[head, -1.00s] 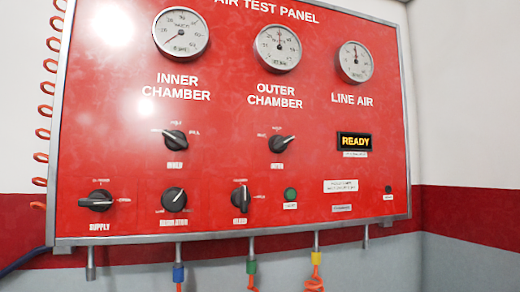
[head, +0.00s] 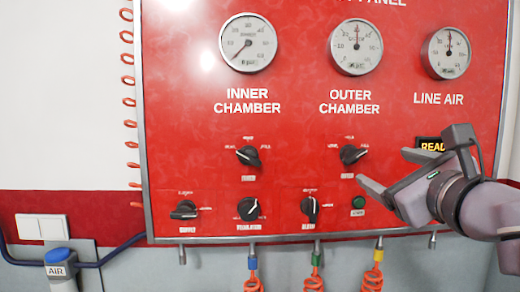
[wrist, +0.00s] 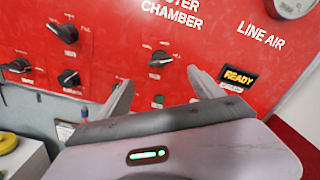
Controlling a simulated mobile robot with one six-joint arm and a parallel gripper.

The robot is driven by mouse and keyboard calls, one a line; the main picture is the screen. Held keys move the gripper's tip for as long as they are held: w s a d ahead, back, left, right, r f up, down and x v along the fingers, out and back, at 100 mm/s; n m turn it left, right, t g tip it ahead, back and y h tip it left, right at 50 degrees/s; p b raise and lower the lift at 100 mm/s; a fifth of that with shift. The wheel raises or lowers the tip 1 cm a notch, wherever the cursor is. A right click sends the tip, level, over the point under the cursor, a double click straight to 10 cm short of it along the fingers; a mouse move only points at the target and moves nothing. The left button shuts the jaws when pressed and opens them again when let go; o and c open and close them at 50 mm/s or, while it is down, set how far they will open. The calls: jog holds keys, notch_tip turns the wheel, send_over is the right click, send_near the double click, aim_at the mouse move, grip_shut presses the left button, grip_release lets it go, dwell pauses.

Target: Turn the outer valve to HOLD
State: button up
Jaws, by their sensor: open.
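The outer valve (head: 353,155) is a black knob on the red panel below the OUTER CHAMBER label. Its handle points to the right and slightly up, away from the HOLD mark at the top. It also shows in the wrist view (wrist: 160,59), ahead of and between my fingers. My gripper (head: 383,167) is open and empty, just right of and below the knob in the head view. In the wrist view my gripper (wrist: 161,80) has its fingers spread wide, with no visible contact with the knob.
The inner valve (head: 248,156) sits to the left. Supply (head: 184,210), regulator (head: 248,208) and bleed (head: 311,208) knobs line the lower row. A green button (head: 358,202) is below the outer valve. The lit READY display (head: 432,146) is partly hidden by my gripper.

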aim_at(356, 156)
jog(key=w, duration=1.4)
jog(key=shift+f, duration=0.1)
jog(key=c, duration=1.4)
